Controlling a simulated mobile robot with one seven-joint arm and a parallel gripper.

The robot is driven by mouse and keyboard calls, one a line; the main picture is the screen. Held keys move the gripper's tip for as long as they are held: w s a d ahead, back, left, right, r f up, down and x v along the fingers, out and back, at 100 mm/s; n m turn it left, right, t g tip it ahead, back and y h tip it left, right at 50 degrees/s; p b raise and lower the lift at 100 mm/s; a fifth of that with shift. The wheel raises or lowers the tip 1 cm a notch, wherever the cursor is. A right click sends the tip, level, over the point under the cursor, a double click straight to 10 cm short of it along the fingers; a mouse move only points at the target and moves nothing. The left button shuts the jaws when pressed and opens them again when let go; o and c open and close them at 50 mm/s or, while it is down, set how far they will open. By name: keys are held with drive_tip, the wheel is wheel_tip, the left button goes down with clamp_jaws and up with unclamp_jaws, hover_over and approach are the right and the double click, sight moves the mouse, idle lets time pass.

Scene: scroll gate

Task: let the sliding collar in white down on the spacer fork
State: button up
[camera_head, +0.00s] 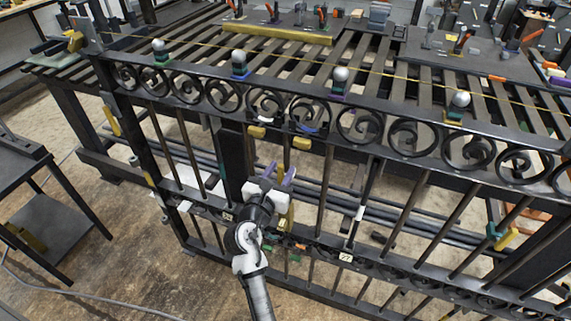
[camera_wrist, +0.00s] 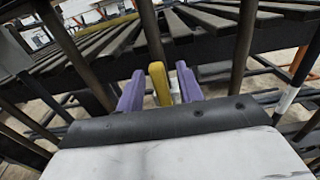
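A white band (camera_head: 360,213), which looks like the white sliding collar, sits around a dark baluster right of my gripper. A white band also shows on the bar at the right of the wrist view (camera_wrist: 287,98). My gripper (camera_head: 279,174) has two purple fingers, apart, in front of the gate. In the wrist view a yellow piece (camera_wrist: 160,84) stands between the fingers (camera_wrist: 161,86), with narrow gaps; no clear grip shows. A yellow piece (camera_head: 284,216) also shows just below the fingers in the head view. I cannot tell which piece is the spacer fork.
The dark gate's scroll band (camera_head: 361,126) runs above my gripper, with several balusters around it. Two yellow blocks (camera_head: 302,143) hang under this band. A numbered tag (camera_head: 346,257) is on the lower rail. A dark side table (camera_head: 22,160) stands left; floor is open between.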

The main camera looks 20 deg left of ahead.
drive_tip(key=shift+w, duration=0.3)
clamp_jaws()
idle(0.3)
